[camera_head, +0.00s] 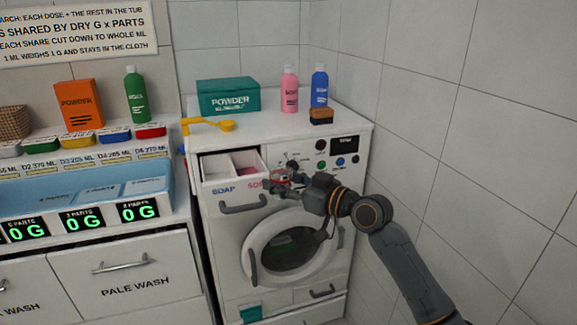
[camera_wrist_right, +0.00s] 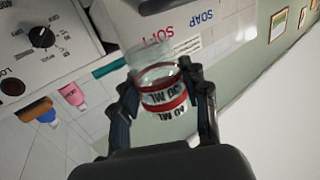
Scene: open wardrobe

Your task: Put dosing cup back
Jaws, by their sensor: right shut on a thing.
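The dosing cup (camera_wrist_right: 155,75) is clear, with red bands and a "60 ML" label, in the right wrist view. My right gripper (camera_wrist_right: 161,88) is shut around it, a finger on each side. In the head view the right gripper (camera_head: 288,180) holds the small cup (camera_head: 279,175) at the right front of the open soap drawer (camera_head: 215,188), close to its "SOFT" side. Whether the cup touches the drawer, and how far it is tilted, I cannot tell. My left gripper is not in view.
Pink shows in the drawer's right compartment (camera_head: 247,171). A tiled wall (camera_head: 450,130) is close on the right.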

